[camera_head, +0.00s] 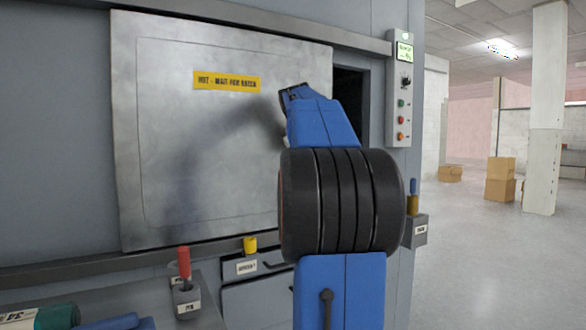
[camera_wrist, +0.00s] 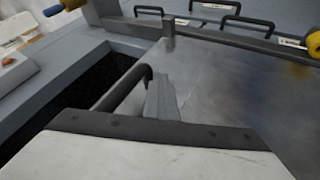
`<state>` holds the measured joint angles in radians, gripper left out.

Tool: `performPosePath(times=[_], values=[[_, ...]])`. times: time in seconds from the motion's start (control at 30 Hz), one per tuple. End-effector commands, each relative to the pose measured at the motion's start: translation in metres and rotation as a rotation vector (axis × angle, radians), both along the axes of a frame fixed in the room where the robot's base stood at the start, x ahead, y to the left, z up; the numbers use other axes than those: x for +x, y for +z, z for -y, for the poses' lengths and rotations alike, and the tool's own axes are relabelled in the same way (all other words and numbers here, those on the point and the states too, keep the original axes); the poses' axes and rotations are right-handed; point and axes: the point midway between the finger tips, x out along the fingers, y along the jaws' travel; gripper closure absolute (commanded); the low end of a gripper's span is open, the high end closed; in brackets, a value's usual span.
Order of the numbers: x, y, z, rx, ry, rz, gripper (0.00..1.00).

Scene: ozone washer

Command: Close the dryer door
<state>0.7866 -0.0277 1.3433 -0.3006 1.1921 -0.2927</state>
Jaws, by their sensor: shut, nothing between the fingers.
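The dryer door (camera_head: 222,140) is a flat grey metal sliding panel with a yellow "HOT – WAIT FOR GREEN" label (camera_head: 227,82). A dark gap (camera_head: 347,110) shows to its right, so it stands partly open. In the wrist view the door (camera_wrist: 230,90) fills the right side, with the dark opening (camera_wrist: 60,110) on the left. A dark bar handle (camera_wrist: 122,90) runs along the door's edge. My gripper (camera_wrist: 162,95) is shut and empty right beside this handle; I cannot tell whether they touch. In the head view my arm hides the gripper and handle.
A control panel (camera_head: 401,90) with a lit green display is right of the opening. Rails run above and below the door. Below stand a red-handled lever (camera_head: 184,265) and a labelled drawer (camera_head: 250,295). Cardboard boxes (camera_head: 500,180) stand on open floor far right.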

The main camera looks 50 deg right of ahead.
Motion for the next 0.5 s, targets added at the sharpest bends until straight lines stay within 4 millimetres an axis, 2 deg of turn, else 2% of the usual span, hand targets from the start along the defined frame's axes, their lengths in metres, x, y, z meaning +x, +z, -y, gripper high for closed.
performPosePath(times=[0.03,0.27,0.5], values=[[-0.006,-0.001,0.016,0.000,-0.007,0.001,1.00],[-0.030,-0.001,0.080,-0.001,-0.007,0.000,1.00],[-0.056,-0.001,0.153,-0.001,-0.005,0.000,1.00]])
